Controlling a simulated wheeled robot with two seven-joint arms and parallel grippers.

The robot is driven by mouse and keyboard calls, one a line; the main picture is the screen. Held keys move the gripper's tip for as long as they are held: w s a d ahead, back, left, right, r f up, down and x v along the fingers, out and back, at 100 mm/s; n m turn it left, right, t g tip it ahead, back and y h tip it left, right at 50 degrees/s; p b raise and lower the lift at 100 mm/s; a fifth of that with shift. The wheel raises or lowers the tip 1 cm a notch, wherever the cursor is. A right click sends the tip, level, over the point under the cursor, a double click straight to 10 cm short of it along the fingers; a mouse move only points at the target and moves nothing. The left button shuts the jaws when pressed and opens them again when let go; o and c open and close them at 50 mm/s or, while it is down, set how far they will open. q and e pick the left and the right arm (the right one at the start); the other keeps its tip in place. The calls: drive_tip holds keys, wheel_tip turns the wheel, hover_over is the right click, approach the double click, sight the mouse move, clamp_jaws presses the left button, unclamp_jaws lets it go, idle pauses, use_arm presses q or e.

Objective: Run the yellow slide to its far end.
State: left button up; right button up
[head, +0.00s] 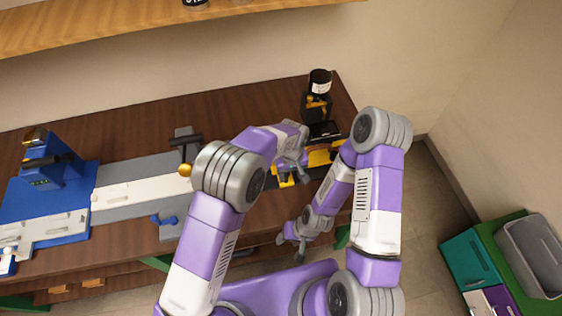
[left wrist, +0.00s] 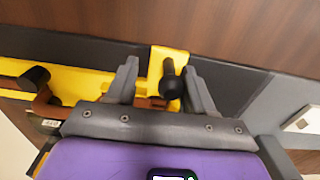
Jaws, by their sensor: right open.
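The yellow slide (head: 285,181) lies on the dark rail at the right part of the bench. In the left wrist view its yellow plate (left wrist: 157,66) carries an upright black knob (left wrist: 168,80). My left gripper (head: 292,176) is over it, open, with one finger on each side of the knob; gaps show beside the knob in the left wrist view (left wrist: 161,68). A longer yellow part (head: 318,159) continues to the right along the rail; my gripper hides the stretch between. My right gripper (head: 292,246) is open and empty, lower, in front of the bench edge.
A black bottle-like part on a dark stand (head: 319,82) rises behind the rail's right end. A grey clamp with a black handle (head: 186,141) and a white bar (head: 140,191) lie left. A blue fixture (head: 50,172) stands far left. Bins (head: 470,258) are on the floor at right.

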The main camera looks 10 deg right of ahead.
use_arm(q)
drive_tip(key=shift+w+r+p, duration=0.25)
drive_tip(key=shift+r+p, duration=0.65)
drive_tip(key=shift+r, duration=0.3)
drive_tip(key=shift+a+r+p, duration=0.1)
drive_tip(key=shift+r+p, duration=0.9)
drive_tip(key=shift+r, duration=0.7)
drive_tip(key=shift+s, duration=0.1)
drive_tip(key=shift+f, duration=0.1)
